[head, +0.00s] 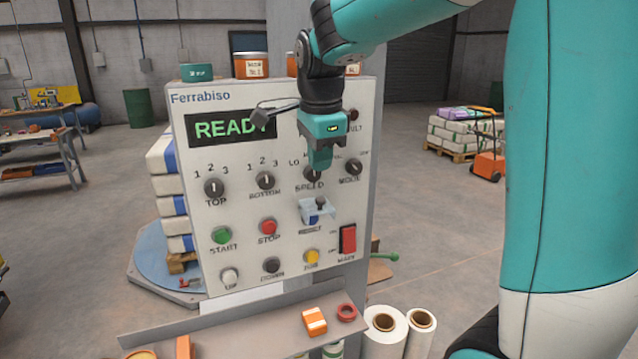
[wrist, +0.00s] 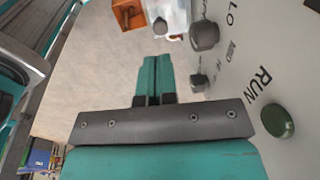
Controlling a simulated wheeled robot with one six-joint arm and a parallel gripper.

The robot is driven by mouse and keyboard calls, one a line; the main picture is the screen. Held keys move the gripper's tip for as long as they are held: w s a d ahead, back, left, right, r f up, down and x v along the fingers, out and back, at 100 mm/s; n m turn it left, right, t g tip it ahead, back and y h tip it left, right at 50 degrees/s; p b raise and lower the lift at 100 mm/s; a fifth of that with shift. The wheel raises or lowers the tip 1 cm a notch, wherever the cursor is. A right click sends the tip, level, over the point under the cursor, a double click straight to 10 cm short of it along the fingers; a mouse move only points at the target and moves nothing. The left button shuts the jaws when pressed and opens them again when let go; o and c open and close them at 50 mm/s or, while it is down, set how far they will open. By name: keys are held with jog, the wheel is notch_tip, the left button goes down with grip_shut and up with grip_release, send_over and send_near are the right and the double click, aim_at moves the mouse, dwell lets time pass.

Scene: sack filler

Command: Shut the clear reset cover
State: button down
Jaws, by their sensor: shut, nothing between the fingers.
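The clear reset cover (head: 328,214) stands open, jutting out from the control panel (head: 215,262) above a blue button (head: 313,220). A small dark knob (head: 320,202) is on the cover. In the wrist view, the pale cover (wrist: 178,16) and its dark knob (wrist: 160,25) show at the top, beyond the fingertips. My gripper (head: 319,169) is shut and empty, pointing down in front of the panel, above the cover and apart from it. Its closed teal fingers also show in the wrist view (wrist: 155,62). My gripper partly hides the SPEED knob area.
The MODE knob (head: 351,167), SPEED knob (head: 311,181) and red main switch (head: 348,239) are close by. A yellow button (head: 311,257) is below. A shelf (head: 260,325) under the panel holds an orange box (head: 314,321) and a red ring (head: 347,312).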

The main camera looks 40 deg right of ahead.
aim_at(320, 199)
jog(key=f, duration=0.2)
jog(key=f+p, duration=0.1)
jog(key=f, duration=0.1)
jog(key=w+f, duration=0.1)
jog(key=f, duration=0.1)
jog(key=shift+d+f+p, duration=0.3)
jog(key=shift+p, duration=0.1)
jog(key=shift+f, duration=0.1)
